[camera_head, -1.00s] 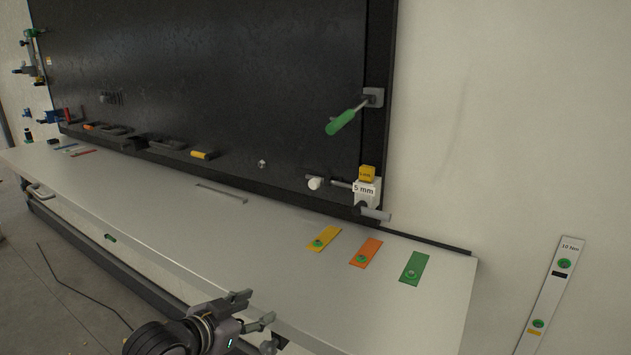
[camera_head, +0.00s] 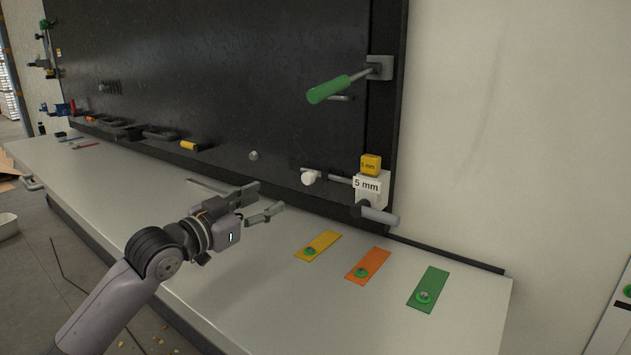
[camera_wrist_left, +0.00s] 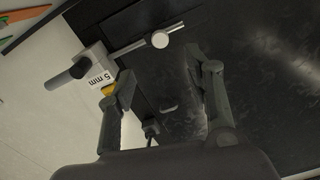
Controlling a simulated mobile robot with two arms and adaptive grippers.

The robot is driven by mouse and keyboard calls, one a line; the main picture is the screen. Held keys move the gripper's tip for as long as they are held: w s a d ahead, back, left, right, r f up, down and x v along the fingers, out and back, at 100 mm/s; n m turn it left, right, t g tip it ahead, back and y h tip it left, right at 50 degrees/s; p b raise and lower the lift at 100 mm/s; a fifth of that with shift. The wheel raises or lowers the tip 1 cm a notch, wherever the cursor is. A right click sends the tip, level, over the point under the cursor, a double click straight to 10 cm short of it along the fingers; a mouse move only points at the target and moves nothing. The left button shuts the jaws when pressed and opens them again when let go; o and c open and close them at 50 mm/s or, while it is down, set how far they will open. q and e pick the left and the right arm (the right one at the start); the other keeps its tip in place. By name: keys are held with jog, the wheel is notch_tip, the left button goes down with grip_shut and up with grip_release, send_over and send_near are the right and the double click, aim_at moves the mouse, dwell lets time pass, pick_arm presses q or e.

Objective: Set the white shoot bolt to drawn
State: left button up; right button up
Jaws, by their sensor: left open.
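The white shoot bolt has a round white knob (camera_head: 309,178) on a thin grey rod at the lower right of the dark panel. The rod runs right toward a white block labelled "5 mm" (camera_head: 369,190); the block hides how far the rod enters it. In the left wrist view the knob (camera_wrist_left: 160,40) lies ahead, just beyond the fingertips and between their lines. My left gripper (camera_head: 269,198) is open and empty, left of and slightly below the knob, apart from it. Its fingers also show in the left wrist view (camera_wrist_left: 163,70). My right gripper is in no view.
A green-handled lever (camera_head: 329,89) sticks out above the bolt. A yellow cube (camera_head: 371,164) sits on the white block, and a grey cylinder (camera_head: 379,215) juts out below. Yellow, orange and green plates (camera_head: 428,289) lie on the grey ledge (camera_head: 462,280).

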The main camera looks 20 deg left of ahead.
aim_at(306, 179)
pick_arm(q)
jog(key=p+x, duration=0.4)
jog(key=x, duration=1)
jog(key=shift+r+p, duration=0.2)
jog(key=shift+p, duration=0.15)
jog(key=shift+w+d+f, duration=0.1)
jog(key=shift+w+d, duration=0.15)
jog(key=shift+w, duration=0.3)
jog(key=shift+w+d, duration=0.1)
jog(key=shift+w, duration=0.05)
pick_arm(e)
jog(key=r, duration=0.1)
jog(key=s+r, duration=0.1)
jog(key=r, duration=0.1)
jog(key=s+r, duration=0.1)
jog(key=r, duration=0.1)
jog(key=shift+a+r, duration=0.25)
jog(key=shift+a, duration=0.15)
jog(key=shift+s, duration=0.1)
pick_arm(q)
jog(key=c, duration=0.5)
grip_shut()
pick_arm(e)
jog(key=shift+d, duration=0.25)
